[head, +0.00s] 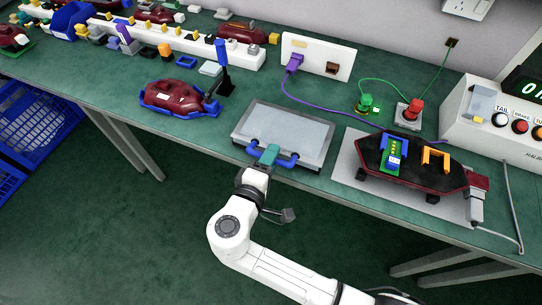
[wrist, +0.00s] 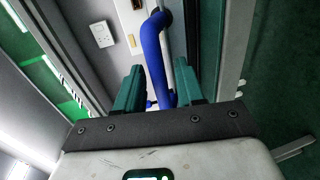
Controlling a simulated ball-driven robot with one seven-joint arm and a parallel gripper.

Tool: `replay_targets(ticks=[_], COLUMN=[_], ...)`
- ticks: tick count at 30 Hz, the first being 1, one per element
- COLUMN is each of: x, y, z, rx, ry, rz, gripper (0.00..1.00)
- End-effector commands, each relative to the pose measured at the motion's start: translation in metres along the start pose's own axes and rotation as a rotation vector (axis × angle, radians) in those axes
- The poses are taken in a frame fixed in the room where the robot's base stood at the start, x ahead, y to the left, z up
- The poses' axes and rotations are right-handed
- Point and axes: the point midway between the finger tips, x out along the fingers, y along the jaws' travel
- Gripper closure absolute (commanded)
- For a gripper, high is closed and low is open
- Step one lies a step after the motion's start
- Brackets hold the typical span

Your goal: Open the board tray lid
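The board tray (head: 240,120) is a flat dark-rimmed box on the green bench, with a grey lid (head: 288,125) that lies flat and looks closed. A blue bar handle (head: 287,162) runs along its front edge. My gripper (head: 268,155) is at the middle of this handle, with its teal fingers over the bar. In the wrist view the blue handle (wrist: 152,45) shows between the two green fingers of my gripper (wrist: 158,85). The fingers stand apart. Whether both press on the bar cannot be told. The tray's inside is hidden.
A red lamp in a blue holder (head: 180,97) stands left of the tray. A dark lamp assembly (head: 410,165) on a light mat (head: 350,175) stands close on the right. A purple cable (head: 330,107) runs behind the tray.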

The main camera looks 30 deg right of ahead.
Motion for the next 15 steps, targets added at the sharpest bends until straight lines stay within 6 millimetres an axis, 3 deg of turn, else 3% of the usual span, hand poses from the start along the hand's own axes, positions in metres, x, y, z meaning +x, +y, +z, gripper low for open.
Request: replay_targets(ticks=[10,15], x=[0.0044,0.0043], y=[0.0001,0.0001], z=[0.0002,0.0002], rx=[0.001,0.0], ry=[-0.001,-0.001], rz=[0.0,0.0], gripper=[0.62,0.77])
